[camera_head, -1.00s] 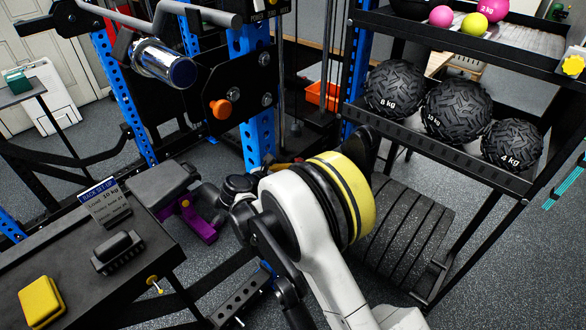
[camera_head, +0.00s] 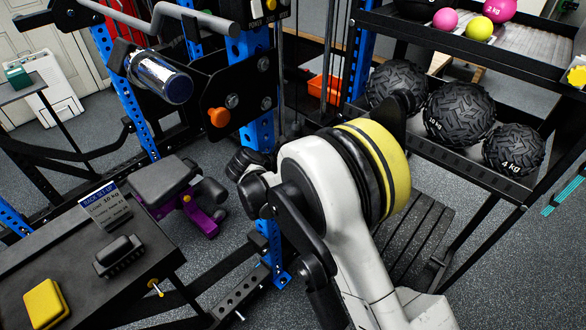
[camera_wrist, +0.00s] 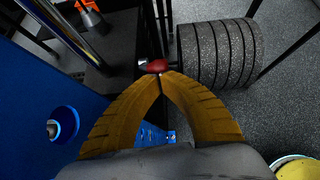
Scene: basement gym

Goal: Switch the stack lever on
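In the wrist view, the two yellow-brown fingers of my gripper (camera_wrist: 160,76) curve inward and their tips meet, so it looks shut. A small red knob or handle end (camera_wrist: 156,66) shows just beyond the fingertips, beside a dark upright; it may be part of the stack lever. I cannot tell whether the tips touch it. No switch position can be read. In the head view, my arm hides the gripper and this red part. A label partly reading "POWER" (camera_head: 263,22) is on the rack at the top.
An orange knob (camera_head: 219,117) sits on the rack's black plate. Blue posts (camera_wrist: 30,125) stand close at left. Ribbed dark plates (camera_wrist: 218,55) lie beyond at right. A shelf with textured balls (camera_head: 460,113) stands right. A black table (camera_head: 150,250) is at lower left.

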